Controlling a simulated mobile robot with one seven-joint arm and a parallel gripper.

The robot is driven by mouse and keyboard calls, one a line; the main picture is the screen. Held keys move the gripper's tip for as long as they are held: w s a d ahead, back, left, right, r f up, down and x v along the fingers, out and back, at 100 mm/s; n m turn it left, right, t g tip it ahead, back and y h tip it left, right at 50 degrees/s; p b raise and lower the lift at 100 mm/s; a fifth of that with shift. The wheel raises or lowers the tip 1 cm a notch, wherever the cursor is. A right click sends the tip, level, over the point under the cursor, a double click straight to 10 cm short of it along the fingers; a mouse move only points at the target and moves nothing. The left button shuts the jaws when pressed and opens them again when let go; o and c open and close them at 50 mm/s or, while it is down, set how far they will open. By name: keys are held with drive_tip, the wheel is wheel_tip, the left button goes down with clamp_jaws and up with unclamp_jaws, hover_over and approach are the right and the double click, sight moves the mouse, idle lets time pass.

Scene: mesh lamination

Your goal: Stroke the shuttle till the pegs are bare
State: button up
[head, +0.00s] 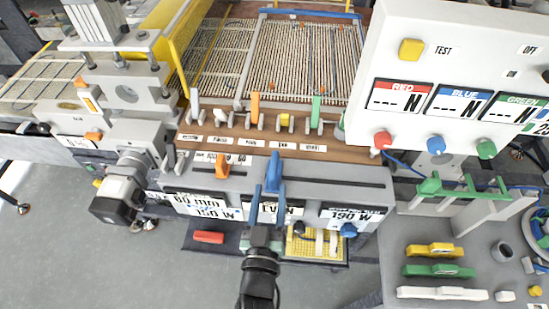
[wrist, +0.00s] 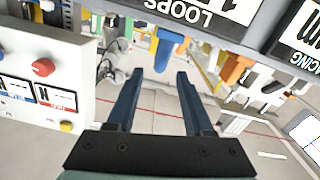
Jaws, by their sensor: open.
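No part is plainly marked as the shuttle, and I cannot tell which parts are the pegs. A blue handle (head: 274,165) stands on the front of the grey machine, above a partly hidden label panel; a blue handle also shows in the wrist view (wrist: 170,46), beyond my fingertips. My gripper (head: 266,192) is open and empty, with its blue fingers pointing at the machine front. Upright white, orange, yellow and green levers line a brown rail (head: 232,132) below the mesh bed (head: 300,58).
An orange knob (head: 222,166) sits left of the blue handle. A white control box (head: 455,60) with red, blue and green knobs is at upper right. A bench (head: 400,255) with coloured bars and a green rack (head: 465,188) stands at right. Floor is open at lower left.

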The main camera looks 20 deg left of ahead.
sight(274, 172)
drive_tip(key=x, duration=0.8)
drive_tip(key=shift+w, duration=0.3)
clamp_jaws()
idle(1.1)
